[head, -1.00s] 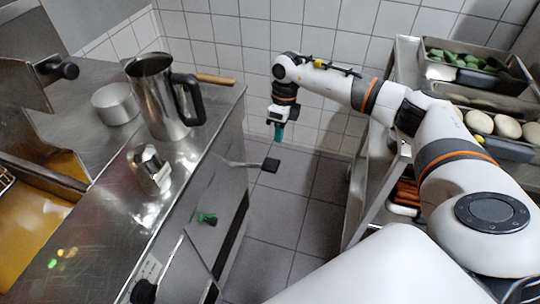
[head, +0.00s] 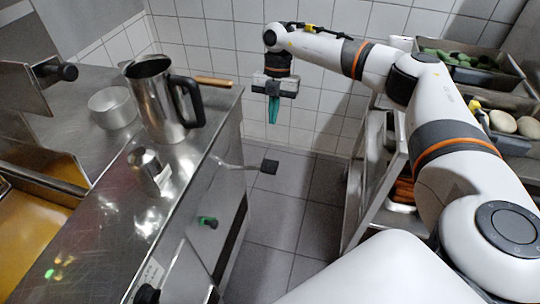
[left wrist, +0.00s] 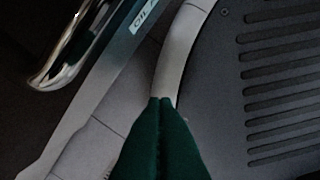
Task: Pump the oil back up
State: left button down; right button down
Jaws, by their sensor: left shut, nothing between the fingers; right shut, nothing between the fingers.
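The oil fryer stands at the left in the head view, with yellow-brown oil (head: 35,225) in its open vat. A lever with a black grip (head: 269,166) sticks out from its steel front. Below it is a small green and black part (head: 208,222), too small to make out. My right gripper (head: 272,112) is shut and empty, fingers down, in the air beyond the lever. My left gripper (left wrist: 162,102) shows only in the left wrist view, shut and empty. Near it are a chrome bar (left wrist: 75,45) and a pale strip with a partly readable label (left wrist: 143,14).
A steel jug (head: 158,100), a steel bowl (head: 113,107) and a small steel container (head: 147,168) stand on the counter. A rack with food trays (head: 465,65) is at the right. Tiled floor (head: 275,215) lies free between.

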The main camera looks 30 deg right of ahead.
send_over(270, 166)
jog(key=f, duration=1.2)
jog(key=shift+w+d+f, duration=0.1)
jog(key=shift+w+d, duration=0.25)
jog(key=shift+w, duration=0.05)
jog(key=shift+f, duration=0.7)
jog(key=shift+f, duration=0.1)
